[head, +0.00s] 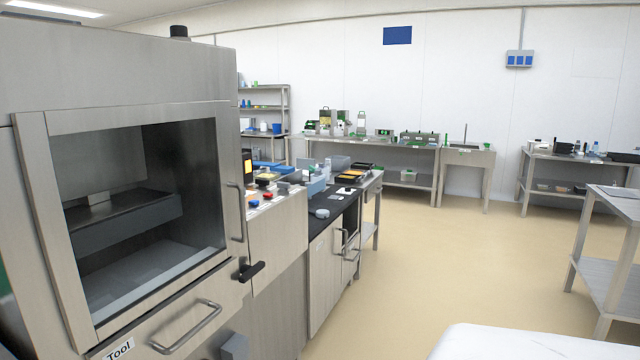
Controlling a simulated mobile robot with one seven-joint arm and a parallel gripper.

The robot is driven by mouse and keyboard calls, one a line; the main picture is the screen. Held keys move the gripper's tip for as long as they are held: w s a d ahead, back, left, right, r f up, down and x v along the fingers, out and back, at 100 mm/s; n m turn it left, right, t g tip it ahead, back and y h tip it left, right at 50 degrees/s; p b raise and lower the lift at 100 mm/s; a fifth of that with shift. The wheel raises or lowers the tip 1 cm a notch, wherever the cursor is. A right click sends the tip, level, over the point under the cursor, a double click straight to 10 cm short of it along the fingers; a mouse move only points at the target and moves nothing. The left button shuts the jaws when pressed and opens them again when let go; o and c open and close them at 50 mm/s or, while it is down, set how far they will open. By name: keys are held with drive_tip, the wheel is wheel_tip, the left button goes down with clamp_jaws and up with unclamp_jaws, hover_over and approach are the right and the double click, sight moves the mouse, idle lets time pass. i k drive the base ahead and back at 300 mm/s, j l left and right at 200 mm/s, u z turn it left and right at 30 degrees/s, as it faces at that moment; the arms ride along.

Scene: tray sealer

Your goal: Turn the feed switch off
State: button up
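The tray sealer (110,60) is a large steel machine filling the left of the head view. It has a windowed door (150,200) with a vertical bar handle (237,212). A black lever or knob (252,271) sticks out beside the door's lower right corner. I cannot tell which control is the feed switch, or its position. My gripper is not in view.
A drawer with a bar handle (187,328) and a "Tool" label (120,349) sits below the door. A black counter (335,222) runs behind the panel. Steel tables (470,160) line the back wall; another table (612,205) stands right. The beige floor (440,260) between is clear.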

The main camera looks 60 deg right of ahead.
sight(283, 186)
drive_tip(key=z, duration=1.45)
drive_tip(key=i+l+u, duration=0.1)
drive_tip(key=i+l, duration=0.2)
drive_tip(key=i+l+u, duration=0.15)
drive_tip(key=i+l, duration=0.15)
drive_tip(key=l, duration=0.25)
